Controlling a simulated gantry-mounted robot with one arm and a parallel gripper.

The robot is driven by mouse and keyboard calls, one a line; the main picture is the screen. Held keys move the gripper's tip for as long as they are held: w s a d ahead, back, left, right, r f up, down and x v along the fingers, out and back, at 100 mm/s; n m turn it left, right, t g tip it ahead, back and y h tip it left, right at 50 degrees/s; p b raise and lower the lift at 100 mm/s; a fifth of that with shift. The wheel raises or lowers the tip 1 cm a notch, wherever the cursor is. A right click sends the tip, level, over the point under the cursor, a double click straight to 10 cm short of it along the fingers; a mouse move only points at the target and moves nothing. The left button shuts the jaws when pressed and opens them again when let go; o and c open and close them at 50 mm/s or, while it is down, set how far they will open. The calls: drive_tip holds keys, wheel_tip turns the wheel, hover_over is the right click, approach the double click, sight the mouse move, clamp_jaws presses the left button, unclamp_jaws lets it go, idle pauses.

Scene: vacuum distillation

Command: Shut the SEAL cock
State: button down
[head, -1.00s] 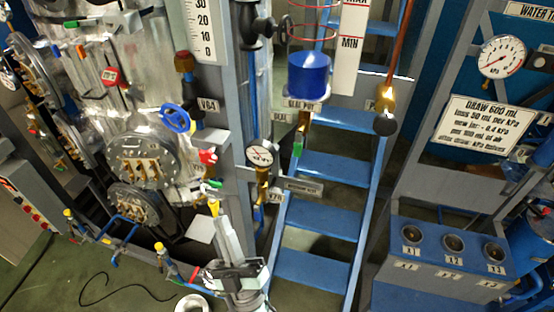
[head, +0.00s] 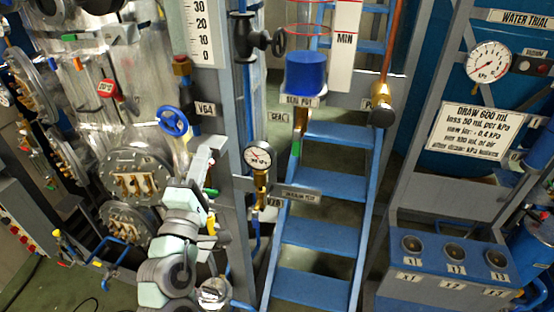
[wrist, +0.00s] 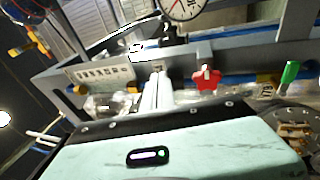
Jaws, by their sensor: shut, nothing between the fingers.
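The SEAL label (head: 278,117) is on the frame left of the blue stair in the head view. A green cock handle (head: 296,148) stands upright just right of it, on the pipe below the blue seal pot (head: 305,72). My gripper (head: 208,146) is left of this cock and apart from it, in front of the grey post. In the wrist view my gripper's pale fingers (wrist: 158,88) are together, with nothing between them. A red handle (wrist: 207,80) and a green handle (wrist: 288,72) lie to their right; I cannot tell whether this green one is the SEAL cock.
A pressure gauge (head: 258,156) on a brass fitting stands between my gripper and the green cock. A blue handwheel (head: 173,121) is left of my gripper. A black valve with handwheel (head: 262,42) is above. The blue stair (head: 325,181) is at the right.

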sight(297, 143)
drive_tip(key=s+d+r+m+g+h+b, duration=0.1)
drive_tip(key=s+d+m+g+h, duration=0.3)
drive_tip(key=s+d+g+h, duration=0.1)
drive_tip(key=s+d+h, duration=0.1)
drive_tip(key=s+d, duration=0.1)
drive_tip(key=s, duration=0.1)
drive_tip(key=shift+d+r+m+b, duration=0.15)
drive_tip(key=shift+r+m+b, duration=0.15)
drive_tip(key=shift+b, duration=0.05)
drive_tip(key=shift+w, duration=0.1)
drive_tip(key=p+x, duration=0.2)
drive_tip(key=x, duration=0.8)
drive_tip(key=shift+d+r+p, duration=0.1)
drive_tip(key=shift+r+p, duration=0.05)
drive_tip(key=shift+p, duration=0.2)
drive_tip(key=d, duration=0.2)
drive_tip(key=s+d+p, duration=0.1)
drive_tip(key=shift+d, duration=0.4)
